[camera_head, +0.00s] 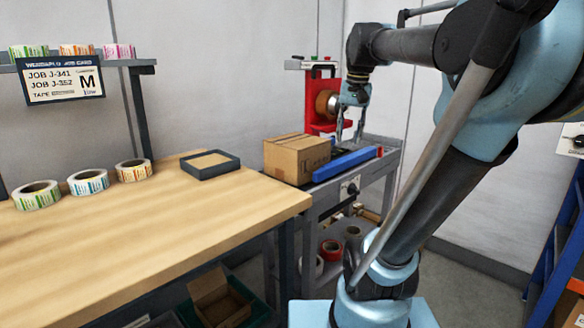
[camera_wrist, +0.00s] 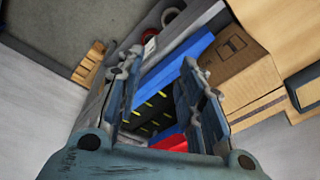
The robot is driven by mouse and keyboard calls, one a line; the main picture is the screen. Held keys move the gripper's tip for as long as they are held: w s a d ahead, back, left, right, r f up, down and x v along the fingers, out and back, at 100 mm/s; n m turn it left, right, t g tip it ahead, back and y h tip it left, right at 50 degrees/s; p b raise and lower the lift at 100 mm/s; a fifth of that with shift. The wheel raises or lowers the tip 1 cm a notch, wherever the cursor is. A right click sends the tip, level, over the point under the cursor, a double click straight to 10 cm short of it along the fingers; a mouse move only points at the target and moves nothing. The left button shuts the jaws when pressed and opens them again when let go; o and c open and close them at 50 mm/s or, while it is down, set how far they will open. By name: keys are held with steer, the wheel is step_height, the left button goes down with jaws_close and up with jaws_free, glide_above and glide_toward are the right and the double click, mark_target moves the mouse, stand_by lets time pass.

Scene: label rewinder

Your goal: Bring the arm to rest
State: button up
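My gripper (camera_head: 350,127) hangs from my arm in front of the red rewinder (camera_head: 313,95), above the grey machine stand (camera_head: 385,163). In the wrist view my gripper (camera_wrist: 158,75) has its two fingers apart with nothing held between them. Beyond the fingers are a blue bar (camera_wrist: 180,62) and a black surface with yellow marks (camera_wrist: 150,112). The blue bar also shows in the head view (camera_head: 345,164), beside a cardboard box (camera_head: 297,157). A tan roll (camera_head: 327,103) sits on the red rewinder.
The wooden table (camera_head: 190,240) at the left bears several label rolls (camera_head: 88,182) and a dark tray (camera_head: 210,165). A job card (camera_head: 62,82) hangs from the shelf above. The cardboard box (camera_wrist: 228,62) stands close beside my gripper. A blue rack (camera_head: 555,235) is at the right.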

steer(key=s+f+n, duration=0.1)
steer(key=s+f, duration=0.4)
steer(key=f, duration=0.4)
steer(key=s+d+f+n, duration=0.1)
steer(key=s+f, duration=0.5)
steer(key=f, duration=0.3)
steer(key=s+f, duration=0.5)
steer(key=f, duration=0.4)
steer(key=shift+s+d+f+n, duration=0.2)
steer(key=shift+s+f+n, duration=0.1)
steer(key=shift+n, duration=0.1)
steer(key=shift+w+f, duration=0.2)
steer(key=shift+w, duration=0.3)
steer(key=shift+d, duration=0.1)
